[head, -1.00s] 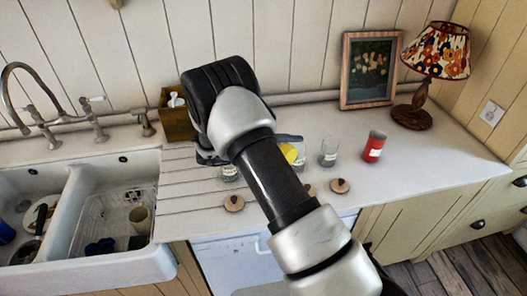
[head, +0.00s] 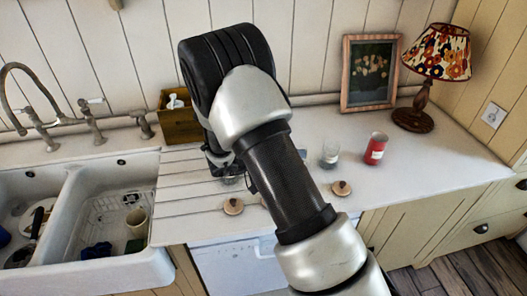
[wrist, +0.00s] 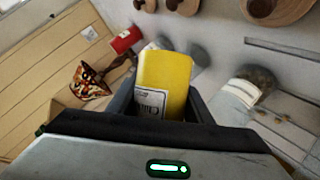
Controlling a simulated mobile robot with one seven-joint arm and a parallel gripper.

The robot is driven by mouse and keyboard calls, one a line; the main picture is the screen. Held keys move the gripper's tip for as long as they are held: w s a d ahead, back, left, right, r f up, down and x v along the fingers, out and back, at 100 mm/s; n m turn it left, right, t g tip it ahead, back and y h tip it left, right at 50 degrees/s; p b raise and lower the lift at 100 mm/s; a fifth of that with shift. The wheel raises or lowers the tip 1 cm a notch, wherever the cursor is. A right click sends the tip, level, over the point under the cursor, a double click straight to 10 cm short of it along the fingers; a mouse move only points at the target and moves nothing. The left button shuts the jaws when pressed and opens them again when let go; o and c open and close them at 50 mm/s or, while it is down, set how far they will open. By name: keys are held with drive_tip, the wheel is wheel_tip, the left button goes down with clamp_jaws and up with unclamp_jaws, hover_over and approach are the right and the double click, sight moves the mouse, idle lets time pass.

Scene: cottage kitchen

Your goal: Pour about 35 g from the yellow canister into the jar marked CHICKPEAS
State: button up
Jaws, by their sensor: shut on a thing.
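The yellow canister (wrist: 168,75) is held between the fingers of my gripper (wrist: 160,104) in the wrist view. Its white label shows part of a word that I cannot read surely. In the head view my arm hides the canister and the gripper. A glass jar (wrist: 258,78) with a pale label stands right of the canister in the wrist view; the label is unreadable. It shows partly behind my arm in the head view (head: 231,179). Another glass jar (head: 330,154) stands right of my arm. I cannot tell which jar is marked CHICKPEAS. No pouring stream is visible.
A red canister (head: 375,148) stands right of the clear jar. Wooden lids (head: 233,206) (head: 341,188) lie near the counter's front edge. A lamp (head: 412,119) and a picture frame (head: 369,72) stand at the back right, a wooden box (head: 180,122) at the back left. The sink (head: 100,215) is left.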

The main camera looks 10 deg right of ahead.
drive_tip(key=shift+m+t+y, duration=0.4)
drive_tip(key=shift+m+t, duration=0.2)
drive_tip(key=shift+m, duration=0.3)
drive_tip(key=f+b, duration=0.6)
drive_tip(key=shift+s+d+f+b, duration=0.15)
drive_tip(key=shift+s+d+b, duration=0.05)
drive_tip(key=shift+s+b, duration=0.2)
drive_tip(key=shift+s+d+f+m+t+b, duration=0.2)
drive_tip(key=shift+m+t+b, duration=0.3)
drive_tip(key=shift+b, duration=0.6)
drive_tip(key=shift+s+r+m+t+y+b, duration=0.15)
drive_tip(key=shift+r+m+t+y+b, duration=0.25)
drive_tip(key=shift+b, duration=0.8)
drive_tip(key=m+t+b, duration=0.1)
drive_tip(key=b, duration=0.1)
drive_tip(key=shift+s+d+f+b, duration=0.1)
drive_tip(key=shift+s+b, duration=0.05)
drive_tip(key=shift+b, duration=0.2)
drive_tip(key=shift+m+b, duration=0.3)
drive_tip(key=shift+b, duration=0.2)
